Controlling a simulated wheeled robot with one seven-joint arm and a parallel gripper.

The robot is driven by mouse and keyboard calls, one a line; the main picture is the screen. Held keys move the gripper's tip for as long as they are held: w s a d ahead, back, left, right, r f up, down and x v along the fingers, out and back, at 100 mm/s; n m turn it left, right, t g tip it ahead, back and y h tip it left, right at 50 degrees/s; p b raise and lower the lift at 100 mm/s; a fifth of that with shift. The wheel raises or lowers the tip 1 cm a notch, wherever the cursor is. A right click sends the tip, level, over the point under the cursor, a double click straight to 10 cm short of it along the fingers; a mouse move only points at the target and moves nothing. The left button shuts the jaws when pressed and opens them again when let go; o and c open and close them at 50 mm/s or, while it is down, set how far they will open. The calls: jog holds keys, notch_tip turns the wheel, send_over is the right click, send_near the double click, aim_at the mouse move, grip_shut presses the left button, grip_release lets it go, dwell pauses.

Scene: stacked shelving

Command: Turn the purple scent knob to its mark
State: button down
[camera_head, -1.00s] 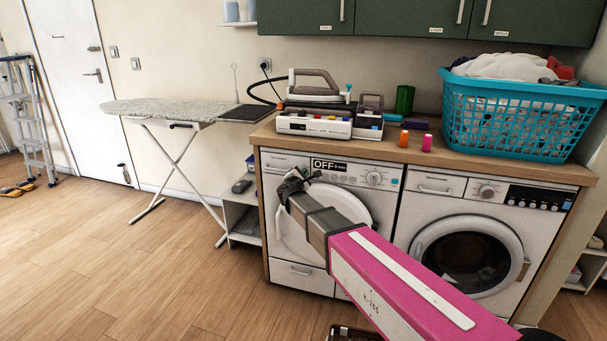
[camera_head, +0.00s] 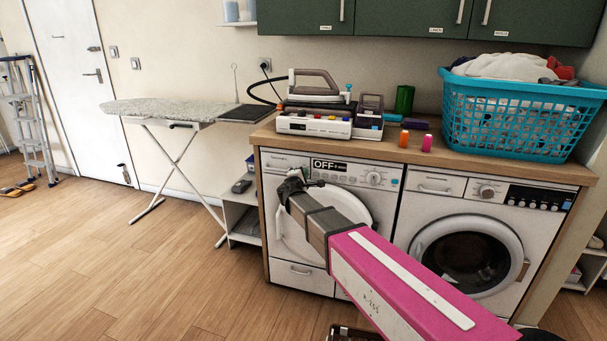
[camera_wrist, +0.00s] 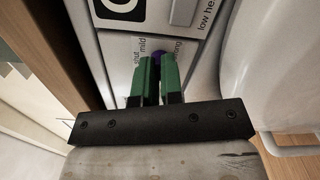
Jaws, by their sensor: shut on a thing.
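The purple scent knob (camera_wrist: 158,56) shows as a small patch between the green fingertips of my gripper (camera_wrist: 158,68) in the wrist view. My gripper is shut on the knob. The panel around it carries printed words, of which "mild" reads clearly at the upper left of the fingers; others are partly covered. I cannot make out the knob's pointer or which mark it faces. In the head view my gripper (camera_head: 302,183) is at the front of the left white washing machine (camera_head: 290,277), below its "OFF" display (camera_head: 329,165); the knob is hidden there.
The machine's round door (camera_head: 352,206) lies just right of my gripper. A second machine (camera_head: 430,222) stands to the right. The wooden counter (camera_head: 440,165) above holds a steam iron station (camera_head: 315,125), spools and a teal laundry basket (camera_head: 520,115). The floor at left is open.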

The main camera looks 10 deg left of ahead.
jog(key=shift+w, duration=0.2)
jog(key=shift+m, duration=1.6)
jog(key=c, duration=1.6)
grip_release()
jog(key=shift+o, duration=0.6)
jog(key=shift+s, duration=0.25)
jog(key=s, duration=0.4)
jog(key=shift+s+a, duration=0.2)
jog(key=shift+s, duration=0.2)
jog(key=shift+s, duration=0.1)
